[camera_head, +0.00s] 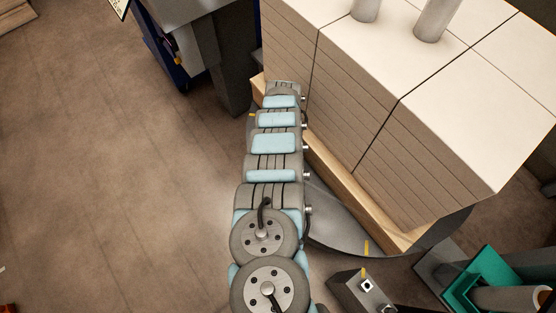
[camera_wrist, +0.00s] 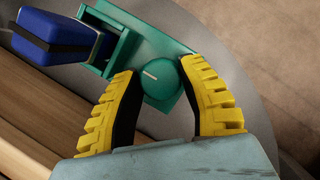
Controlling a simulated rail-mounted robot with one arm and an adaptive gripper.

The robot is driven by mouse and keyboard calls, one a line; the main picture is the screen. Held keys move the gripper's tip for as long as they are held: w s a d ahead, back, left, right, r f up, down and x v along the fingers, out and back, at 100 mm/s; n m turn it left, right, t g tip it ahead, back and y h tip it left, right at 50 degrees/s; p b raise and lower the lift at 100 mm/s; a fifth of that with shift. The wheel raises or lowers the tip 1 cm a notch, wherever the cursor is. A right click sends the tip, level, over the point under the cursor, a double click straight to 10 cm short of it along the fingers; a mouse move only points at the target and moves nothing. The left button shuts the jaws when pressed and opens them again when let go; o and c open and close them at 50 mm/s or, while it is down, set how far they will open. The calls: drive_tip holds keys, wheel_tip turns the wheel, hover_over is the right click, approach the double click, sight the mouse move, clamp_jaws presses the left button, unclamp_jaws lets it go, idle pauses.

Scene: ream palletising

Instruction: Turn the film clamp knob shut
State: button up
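The round green film clamp knob (camera_wrist: 160,76) shows in the wrist view, with a short pale mark on its face. It sits on a green clamp plate (camera_wrist: 124,48) beside a dark blue block (camera_wrist: 58,32). My gripper (camera_wrist: 162,70) has two yellow ribbed fingers, spread apart. One finger is left of the knob and one is right of it. The right finger looks close to the knob's edge; I cannot tell whether either finger touches it. In the head view my arm hides the gripper and I do not see the knob there.
Cream ream stacks stand on a wooden pallet (camera_head: 376,217), right of my arm. The grey round turntable (camera_head: 335,220) lies under it. A teal bracket (camera_head: 474,280) is at lower right, a blue machine (camera_head: 175,60) at the top. The floor on the left (camera_head: 110,180) is clear.

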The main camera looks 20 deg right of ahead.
drive_tip(key=shift+o, duration=0.7)
drive_tip(key=shift+s, duration=0.1)
drive_tip(key=v, duration=1.2)
drive_tip(key=shift+a, duration=0.15)
